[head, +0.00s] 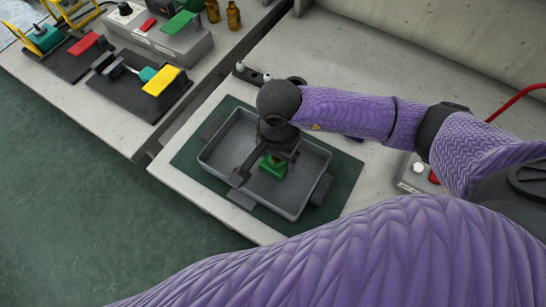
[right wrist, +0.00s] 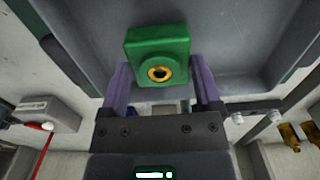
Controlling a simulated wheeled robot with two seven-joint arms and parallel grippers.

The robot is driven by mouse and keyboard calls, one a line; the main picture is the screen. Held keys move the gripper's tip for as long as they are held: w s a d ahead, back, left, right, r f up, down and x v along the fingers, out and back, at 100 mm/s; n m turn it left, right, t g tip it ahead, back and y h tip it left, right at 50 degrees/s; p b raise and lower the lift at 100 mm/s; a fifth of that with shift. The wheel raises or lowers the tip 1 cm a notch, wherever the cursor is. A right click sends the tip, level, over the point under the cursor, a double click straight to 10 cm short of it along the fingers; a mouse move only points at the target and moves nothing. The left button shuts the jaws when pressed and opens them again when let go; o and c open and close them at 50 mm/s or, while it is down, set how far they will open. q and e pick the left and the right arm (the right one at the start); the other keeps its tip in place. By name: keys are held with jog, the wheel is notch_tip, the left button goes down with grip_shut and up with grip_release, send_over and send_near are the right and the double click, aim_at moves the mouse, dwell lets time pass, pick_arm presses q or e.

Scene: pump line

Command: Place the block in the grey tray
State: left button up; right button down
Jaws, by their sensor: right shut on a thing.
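The green block (head: 273,166) has a round hole with a yellow ring, seen in the right wrist view (right wrist: 158,50). My right gripper (head: 265,163) is shut on the block, with one purple finger on each side in the right wrist view (right wrist: 160,68). Gripper and block are inside the outline of the grey tray (head: 225,150), near its middle. The tray floor shows around the block; whether the block touches it I cannot tell. My left gripper is not in view.
The tray lies on a dark green mat (head: 340,185) on a pale bench. Another bench at the upper left holds dark fixtures with red and yellow plates (head: 161,80), a grey box (head: 170,40) and brown bottles (head: 233,15). A grey control box (head: 415,172) stands right of the mat.

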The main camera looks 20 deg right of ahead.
notch_tip(320, 180, down, 2)
jog(key=shift+f, duration=0.1)
jog(key=shift+f+b, duration=0.15)
jog(key=shift+b, duration=0.15)
grip_release()
